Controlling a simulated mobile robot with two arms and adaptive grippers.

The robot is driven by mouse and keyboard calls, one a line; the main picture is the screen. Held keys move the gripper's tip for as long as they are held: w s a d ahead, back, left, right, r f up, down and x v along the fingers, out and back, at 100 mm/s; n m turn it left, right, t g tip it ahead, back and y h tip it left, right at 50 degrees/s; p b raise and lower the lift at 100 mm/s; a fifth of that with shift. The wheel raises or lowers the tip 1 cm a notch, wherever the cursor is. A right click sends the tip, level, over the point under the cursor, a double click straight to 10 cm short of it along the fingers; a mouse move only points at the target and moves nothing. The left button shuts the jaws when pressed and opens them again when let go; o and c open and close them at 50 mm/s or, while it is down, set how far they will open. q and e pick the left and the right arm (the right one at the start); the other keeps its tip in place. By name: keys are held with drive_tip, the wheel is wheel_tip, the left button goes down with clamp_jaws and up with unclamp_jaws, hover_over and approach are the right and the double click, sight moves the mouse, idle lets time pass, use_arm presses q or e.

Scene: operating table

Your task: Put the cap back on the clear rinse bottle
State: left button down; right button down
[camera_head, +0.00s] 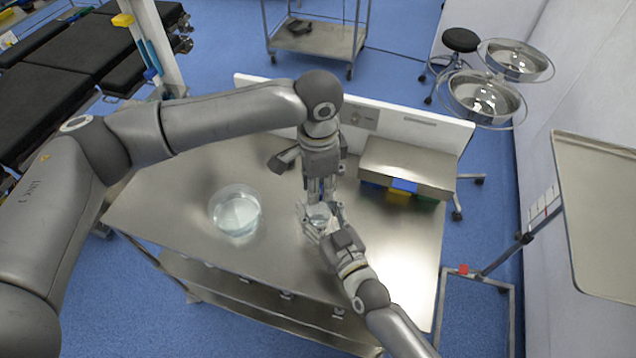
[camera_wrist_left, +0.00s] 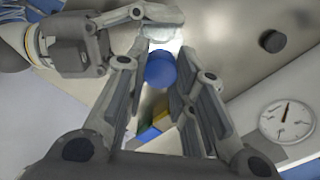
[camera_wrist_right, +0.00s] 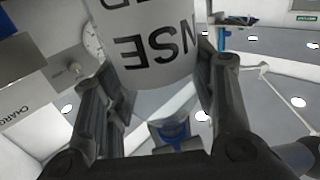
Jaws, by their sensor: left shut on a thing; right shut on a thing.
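My left gripper (camera_head: 320,192) comes down from above and is shut on the blue cap (camera_wrist_left: 160,68), which shows between its fingers in the left wrist view. My right gripper (camera_head: 322,222) is shut on the clear rinse bottle (camera_head: 318,213) from the front right. In the right wrist view the bottle (camera_wrist_right: 155,50) fills the space between the fingers, its dark lettering upside down in the picture. In the left wrist view the bottle (camera_wrist_left: 160,33) shows just past the cap. I cannot tell whether cap and bottle touch; fingers hide the bottle's neck.
A round glass bowl of clear liquid (camera_head: 236,212) stands on the steel table (camera_head: 165,200) to the left. A metal box with coloured bins (camera_head: 405,168) stands at the right rear, before a low white panel (camera_head: 425,122). The table's right front is clear.

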use_arm(q)
drive_tip(key=shift+m, duration=0.8)
drive_tip(key=c, duration=1.1)
unclamp_jaws()
drive_tip(key=shift+c, duration=0.2)
wheel_tip(320, 180, up, 12)
use_arm(e)
drive_tip(key=c, duration=0.5)
unclamp_jaws()
